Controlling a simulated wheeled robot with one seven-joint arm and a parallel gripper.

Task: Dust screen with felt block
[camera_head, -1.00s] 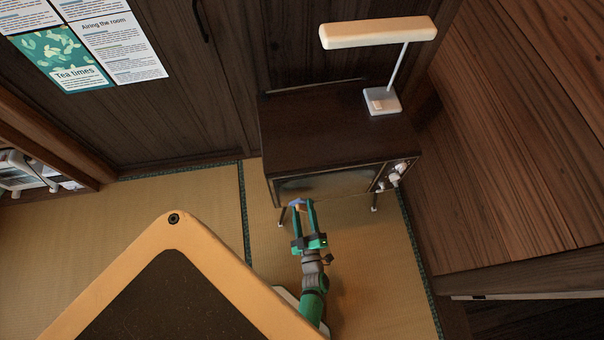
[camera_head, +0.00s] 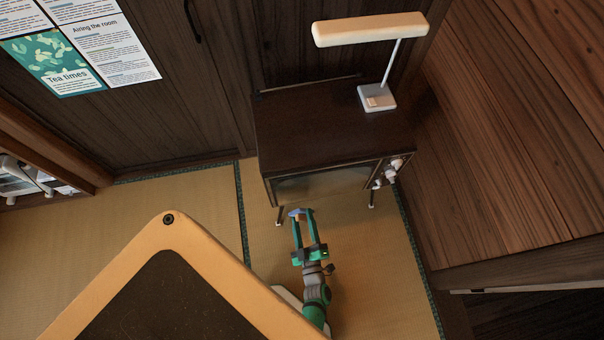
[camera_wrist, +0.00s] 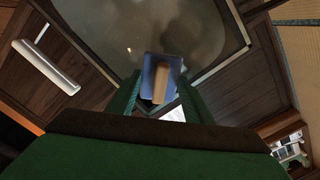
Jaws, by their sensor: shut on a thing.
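My green gripper (camera_head: 303,215) is shut on the felt block (camera_head: 298,213), a small block with blue and tan parts. The block also shows between the fingertips in the wrist view (camera_wrist: 161,78). The screen (camera_head: 322,184) is on the front of a dark wooden television cabinet (camera_head: 330,130) on legs. In the wrist view the grey screen (camera_wrist: 110,30) fills the top middle, with pale spots on it. The block overlaps the screen's lower part in that view; I cannot tell whether they touch. In the head view the block appears just below the cabinet's front edge.
A white lamp (camera_head: 378,97) stands on the cabinet top. Knobs (camera_head: 392,168) stick out right of the screen. A wooden wall (camera_head: 500,150) rises close on the right. Tatami floor (camera_head: 200,200) is clear to the left of the cabinet.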

